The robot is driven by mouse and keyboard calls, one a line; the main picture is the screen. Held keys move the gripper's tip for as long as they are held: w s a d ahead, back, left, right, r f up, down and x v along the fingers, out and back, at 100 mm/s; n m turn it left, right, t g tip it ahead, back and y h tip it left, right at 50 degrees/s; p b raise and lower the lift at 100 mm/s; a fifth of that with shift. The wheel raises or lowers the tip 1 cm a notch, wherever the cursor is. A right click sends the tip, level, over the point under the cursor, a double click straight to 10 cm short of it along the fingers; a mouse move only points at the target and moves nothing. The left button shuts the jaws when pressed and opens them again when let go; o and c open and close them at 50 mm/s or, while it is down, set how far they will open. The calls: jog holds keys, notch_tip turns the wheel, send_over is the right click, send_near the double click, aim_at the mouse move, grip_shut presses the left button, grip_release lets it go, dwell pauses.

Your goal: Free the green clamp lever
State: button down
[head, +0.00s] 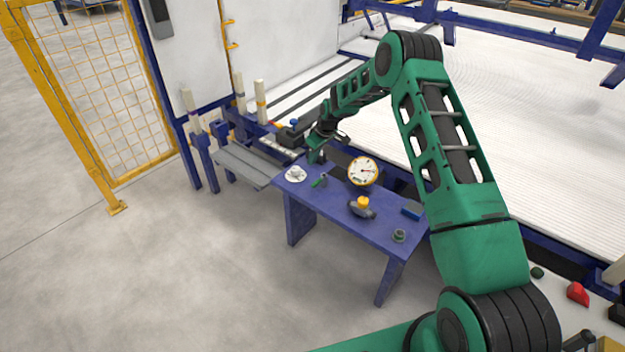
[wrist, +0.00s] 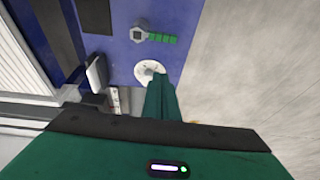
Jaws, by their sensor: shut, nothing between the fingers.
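The green clamp lever (head: 317,184) is small and sits on the blue bench beside a grey part. In the wrist view the lever (wrist: 163,39) points right from a grey hexagonal head (wrist: 139,33). My gripper (head: 315,158) is over the back left of the bench, just behind the lever. In the wrist view my gripper (wrist: 159,82) is shut and empty, and its tips overlap the edge of a white disc. The lever is apart from the tips, beyond the disc. The frames do not show how the lever is held.
The blue bench (head: 335,215) also carries the white disc (head: 296,174), a round gauge (head: 362,171), a yellow-topped grey part (head: 361,208), a blue block (head: 411,211) and a green-grey ring (head: 399,236). Grey rails (head: 243,166) lie left. Floor in front is clear.

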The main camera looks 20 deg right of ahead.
aim_at(320, 180)
jog(key=shift+w+f, duration=0.1)
jog(key=shift+f, duration=0.05)
jog(key=x, duration=1)
jog(key=shift+s+d, duration=0.3)
jog(key=shift+s, duration=0.1)
jog(key=shift+s+d, duration=0.4)
jog(key=shift+s, duration=0.2)
jog(key=shift+s+d, duration=0.4)
jog(key=shift+s, duration=0.25)
jog(key=shift+a, duration=0.15)
jog(key=shift+d, duration=0.25)
